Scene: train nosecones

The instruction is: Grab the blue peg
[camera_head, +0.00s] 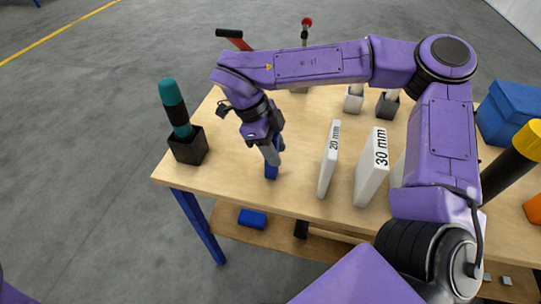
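The blue peg (271,171) stands upright on the wooden tabletop, near its front edge. My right gripper (271,156) points down at the peg from above, with its grey fingers at the peg's upper part. The fingers overlap the peg in the picture, and I cannot tell whether they are closed on it. My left gripper is not in view; only a small purple piece shows at the lower left edge.
White blocks marked 20 mm (329,160) and 30 mm (371,168) stand right of the peg. A black holder (188,147) with a teal-handled tool (173,103) stands left. A blue block (252,219) lies on the lower shelf. A blue bin (508,115) is at right.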

